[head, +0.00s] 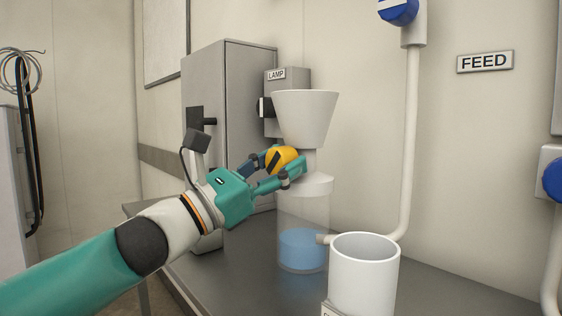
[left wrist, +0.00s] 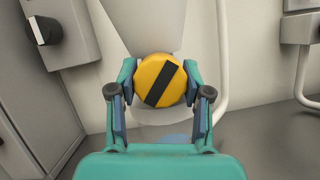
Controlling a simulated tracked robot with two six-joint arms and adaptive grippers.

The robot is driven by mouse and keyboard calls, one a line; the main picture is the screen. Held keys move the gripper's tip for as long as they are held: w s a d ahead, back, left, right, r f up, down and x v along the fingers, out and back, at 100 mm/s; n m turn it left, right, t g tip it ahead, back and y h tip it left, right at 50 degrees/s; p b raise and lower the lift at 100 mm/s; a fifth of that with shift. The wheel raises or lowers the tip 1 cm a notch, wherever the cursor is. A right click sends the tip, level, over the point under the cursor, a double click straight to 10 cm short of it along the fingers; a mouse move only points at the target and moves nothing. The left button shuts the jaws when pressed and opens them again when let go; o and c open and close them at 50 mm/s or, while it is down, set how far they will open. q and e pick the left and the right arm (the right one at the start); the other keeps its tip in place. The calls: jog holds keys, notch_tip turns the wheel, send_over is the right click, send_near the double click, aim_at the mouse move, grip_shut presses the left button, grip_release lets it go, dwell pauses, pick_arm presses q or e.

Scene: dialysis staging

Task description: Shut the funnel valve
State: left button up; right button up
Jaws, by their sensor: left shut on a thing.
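The funnel valve's round yellow knob (head: 281,159) with a black bar sits on the neck below the white funnel (head: 305,115). My left gripper (head: 283,165) is shut on the knob, with one finger on each side. In the left wrist view the knob (left wrist: 160,80) is between the fingertips of my left gripper (left wrist: 161,85), and its black bar is tilted, upper end to the right. Below the funnel is a clear vessel (head: 303,210) with blue liquid at its bottom. My right gripper is not in view.
A white open cup (head: 364,275) stands at the vessel's front right. A grey cabinet (head: 245,110) and a LAMP box (head: 286,90) are behind. A white pipe (head: 411,140) runs down the wall near the FEED sign (head: 485,62). The grey bench (head: 440,285) is clear at right.

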pick_arm(q)
jog(key=m+g, duration=0.1)
jog(key=m, duration=0.2)
jog(key=shift+g+h, duration=0.4)
jog(key=o, duration=1.2)
jog(key=shift+c, duration=0.2)
jog(key=v, duration=1.2)
jog(key=shift+f, duration=0.15)
